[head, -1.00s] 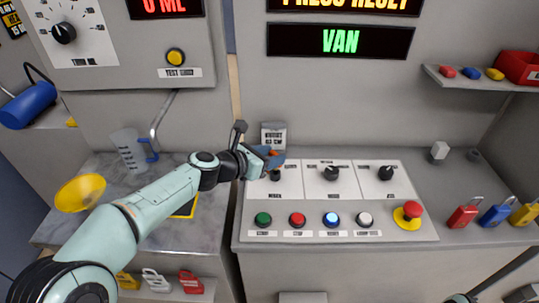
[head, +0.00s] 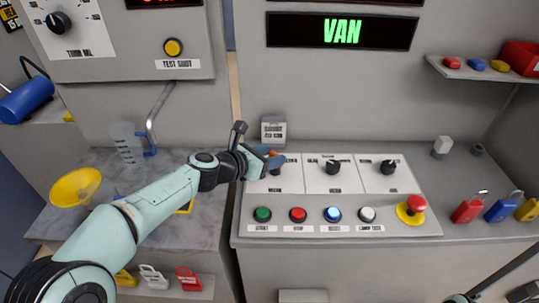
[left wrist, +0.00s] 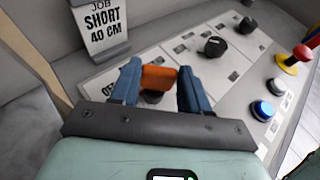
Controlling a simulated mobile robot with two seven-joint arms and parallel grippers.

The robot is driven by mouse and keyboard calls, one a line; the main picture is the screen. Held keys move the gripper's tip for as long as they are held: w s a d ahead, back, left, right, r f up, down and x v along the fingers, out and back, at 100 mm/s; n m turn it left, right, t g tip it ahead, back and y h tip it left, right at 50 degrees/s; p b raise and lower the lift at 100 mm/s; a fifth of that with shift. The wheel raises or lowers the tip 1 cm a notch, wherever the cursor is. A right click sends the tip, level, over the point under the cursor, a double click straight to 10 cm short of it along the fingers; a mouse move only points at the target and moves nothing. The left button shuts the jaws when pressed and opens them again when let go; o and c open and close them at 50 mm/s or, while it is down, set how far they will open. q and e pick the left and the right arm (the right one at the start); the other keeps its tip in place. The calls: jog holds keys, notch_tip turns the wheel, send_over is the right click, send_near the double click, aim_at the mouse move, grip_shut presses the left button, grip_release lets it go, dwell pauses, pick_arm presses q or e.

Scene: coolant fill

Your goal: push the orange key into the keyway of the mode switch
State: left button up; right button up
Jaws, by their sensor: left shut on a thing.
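The orange key (left wrist: 158,77) is between the two blue fingers of my left gripper (left wrist: 160,88), which is shut on it. In the head view the left gripper (head: 275,160) is over the left end of the control panel, with a bit of the key (head: 271,153) showing. The mode switch (head: 275,172) is the leftmost black knob on the panel, just below the fingers and partly covered. In the left wrist view its dark round body (left wrist: 152,97) shows right under the key. I cannot tell whether the key is in the keyway. My right gripper's fingers are not seen.
Two more black knobs (head: 333,167) (head: 388,167) stand to the right on the panel. A row of buttons (head: 298,214) and a red emergency stop (head: 411,207) lie in front. A job card (head: 273,130) stands behind the switch. Padlocks (head: 468,208) are at the right.

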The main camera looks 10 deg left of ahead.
pick_arm(q)
jog(key=shift+f, duration=0.3)
jog(key=o, duration=1.1)
jog(key=shift+r, duration=0.1)
jog(key=p+v, duration=0.1)
jog(key=v, duration=1.2)
jog(key=shift+s+p, duration=0.15)
jog(key=shift+p, duration=0.15)
